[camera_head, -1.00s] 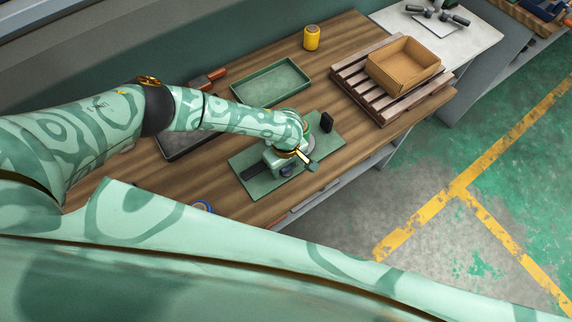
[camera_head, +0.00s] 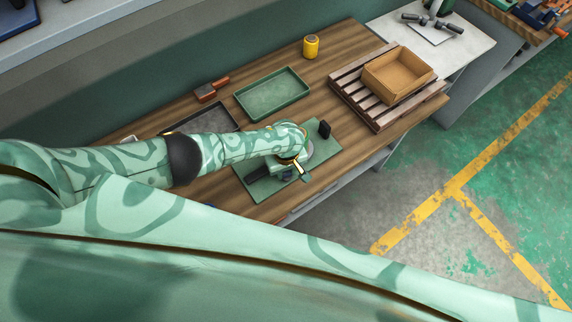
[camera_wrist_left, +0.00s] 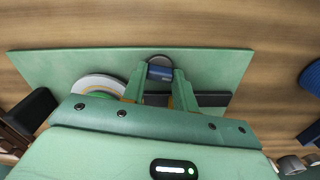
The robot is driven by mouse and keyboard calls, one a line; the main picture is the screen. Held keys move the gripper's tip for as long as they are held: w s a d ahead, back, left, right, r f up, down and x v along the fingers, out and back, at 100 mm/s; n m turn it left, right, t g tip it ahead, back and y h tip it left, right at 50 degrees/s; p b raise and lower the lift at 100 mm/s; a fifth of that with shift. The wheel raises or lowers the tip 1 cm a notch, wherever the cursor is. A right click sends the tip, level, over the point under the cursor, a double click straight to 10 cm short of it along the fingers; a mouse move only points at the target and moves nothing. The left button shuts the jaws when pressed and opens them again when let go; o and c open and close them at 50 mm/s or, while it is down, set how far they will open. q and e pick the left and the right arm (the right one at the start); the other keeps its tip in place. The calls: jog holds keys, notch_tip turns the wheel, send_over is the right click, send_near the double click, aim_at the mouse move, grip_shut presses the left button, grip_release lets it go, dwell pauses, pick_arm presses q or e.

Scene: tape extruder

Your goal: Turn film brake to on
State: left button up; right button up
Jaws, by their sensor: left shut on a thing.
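The tape extruder's green base plate (camera_head: 322,170) lies on the wooden bench in the head view and also shows in the left wrist view (camera_wrist_left: 60,66). My left gripper (camera_head: 303,172) is low over the plate, with my wrist covering much of the device. In the left wrist view, my left gripper (camera_wrist_left: 158,90) is shut on a small dark-blue knob (camera_wrist_left: 160,71), which I take for the film brake. The knob shows between and just beyond the fingertips. Its on or off marking cannot be read. My right gripper is not in view.
A black upright block (camera_head: 324,129) and a pale round disc (camera_wrist_left: 98,86) are close to the gripper. A green tray (camera_head: 272,94), a yellow can (camera_head: 311,46) and a cardboard box (camera_head: 400,75) on a slatted pallet (camera_head: 352,92) stand farther back.

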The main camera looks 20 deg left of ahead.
pick_arm(q)
jog(key=shift+s+d+r+m+p, duration=0.1)
jog(key=shift+d+r+m+p, duration=0.05)
jog(key=shift+m+p, duration=0.6)
jog(key=shift+m, duration=0.95)
jog(key=m, duration=0.5)
jog(key=shift+w, duration=0.2)
jog(key=m, duration=0.6)
jog(key=shift+m, duration=0.4)
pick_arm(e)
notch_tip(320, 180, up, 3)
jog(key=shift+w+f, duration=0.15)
pick_arm(q)
jog(key=o, duration=1)
